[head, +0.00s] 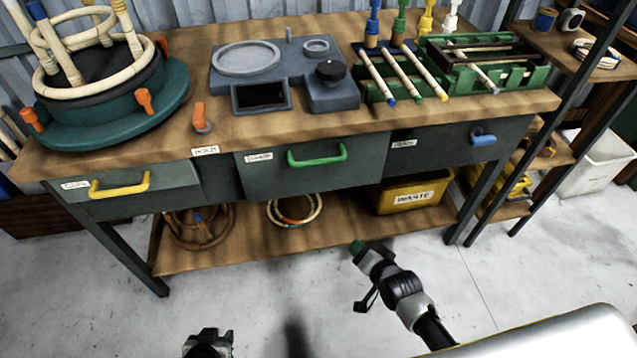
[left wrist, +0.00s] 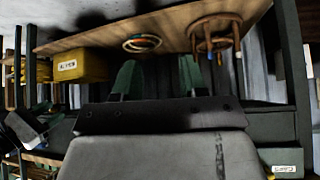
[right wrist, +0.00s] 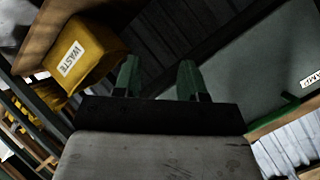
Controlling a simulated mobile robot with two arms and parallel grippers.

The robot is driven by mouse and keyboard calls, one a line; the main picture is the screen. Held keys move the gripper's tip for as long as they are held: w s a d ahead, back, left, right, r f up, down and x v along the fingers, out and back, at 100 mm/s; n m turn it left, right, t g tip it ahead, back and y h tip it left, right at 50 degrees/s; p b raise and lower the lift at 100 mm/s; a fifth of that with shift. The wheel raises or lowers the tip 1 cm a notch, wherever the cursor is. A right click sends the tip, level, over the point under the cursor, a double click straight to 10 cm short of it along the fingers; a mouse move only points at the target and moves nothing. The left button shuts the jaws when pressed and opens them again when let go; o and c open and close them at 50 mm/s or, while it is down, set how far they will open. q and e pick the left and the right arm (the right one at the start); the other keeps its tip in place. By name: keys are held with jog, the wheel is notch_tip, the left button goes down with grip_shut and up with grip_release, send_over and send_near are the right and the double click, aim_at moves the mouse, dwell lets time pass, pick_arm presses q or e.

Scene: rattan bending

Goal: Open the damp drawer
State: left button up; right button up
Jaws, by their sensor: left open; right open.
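The damp drawer (head: 312,180) is the grey-green middle drawer under the bench, with a green handle (head: 317,156) and a white label. It looks shut or nearly so; I cannot tell exactly. In the right wrist view, part of the green handle (right wrist: 288,109) and a label ending in "AMP" (right wrist: 311,78) show at the right. My right gripper (head: 357,246) is open and empty, below and in front of the drawer, apart from the handle; its fingers show in the right wrist view (right wrist: 158,80). My left gripper (head: 208,342) is low at the bottom edge; its fingers (left wrist: 158,77) are open and empty.
A yellow-handled drawer (head: 125,186) is at left, a blue-handled one (head: 465,143) at right. The lower shelf (head: 255,245) holds a yellow waste bin (head: 410,195) and rattan rings (head: 294,209). Bench legs (head: 132,253) stand at the sides. Floor in front is clear.

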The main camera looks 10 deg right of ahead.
jog(key=w+a+r+m+t+y+b, duration=0.1)
jog(key=w+a+r+m+t+b, duration=0.2)
jog(key=r, duration=0.4)
jog(key=m+t+y+b, duration=0.2)
jog(key=t+y+b, duration=0.15)
jog(key=b, duration=0.35)
send_near(318, 160)
jog(key=shift+y, duration=0.25)
jog(key=shift+f+b+x, duration=0.15)
jog(key=shift+b+x, duration=0.15)
jog(key=shift+x, duration=1.35)
jog(key=shift+f+b+x, duration=0.15)
jog(key=shift+b+x, duration=0.2)
jog(key=shift+x, duration=1.3)
jog(key=shift+f+b+x, duration=0.15)
jog(key=shift+b+x, duration=0.15)
jog(key=shift+x, duration=1.35)
pick_arm(q)
jog(key=w+d+r+t+h, duration=0.1)
jog(key=r+t, duration=0.4)
jog(key=r, duration=0.5)
jog(key=w+d+r+t+h, duration=0.1)
jog(key=r+t, duration=0.4)
jog(key=r, duration=0.6)
jog(key=w+h, duration=0.1)
jog(key=w, duration=0.1)
jog(key=shift+w+d, duration=0.35)
jog(key=shift+w, duration=0.05)
pick_arm(e)
jog(key=shift+w+d, duration=0.15)
